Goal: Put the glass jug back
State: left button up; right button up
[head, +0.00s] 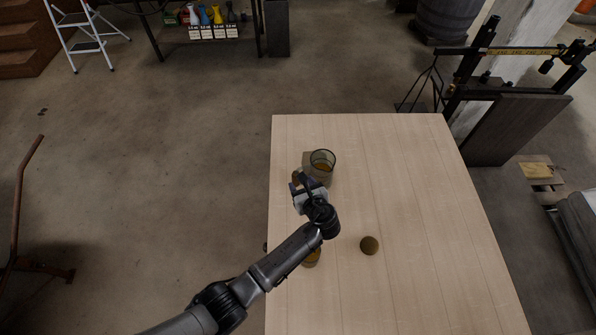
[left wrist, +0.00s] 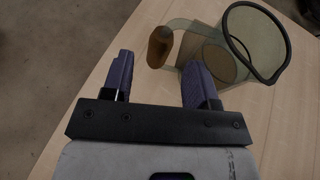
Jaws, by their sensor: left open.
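The glass jug (head: 322,163) stands near the far left part of the wooden table (head: 400,150). In the left wrist view the jug (left wrist: 258,42) has a dark rim, greenish clear walls and a side handle with a brown grip (left wrist: 160,46). A tan square piece (head: 307,158) with a round mark shows by and through the glass; I cannot tell exactly how the jug sits on it. My left gripper (head: 303,182) is open beside the jug on its handle side. In the left wrist view the brown grip lies just beyond the two fingertips, roughly between them. My right gripper is not in view.
A dark brown round object (head: 370,245) lies on the table. Another brownish object (head: 312,258) is partly hidden by my left arm. The table's right side is clear. A beam scale (head: 500,52) stands beyond the table at the upper right; a shelf with coloured vessels (head: 205,18) is at the back.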

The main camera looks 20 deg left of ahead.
pick_arm(q)
jog(key=p+v, duration=0.4)
jog(key=v, duration=0.3)
jog(key=shift+p, duration=0.35)
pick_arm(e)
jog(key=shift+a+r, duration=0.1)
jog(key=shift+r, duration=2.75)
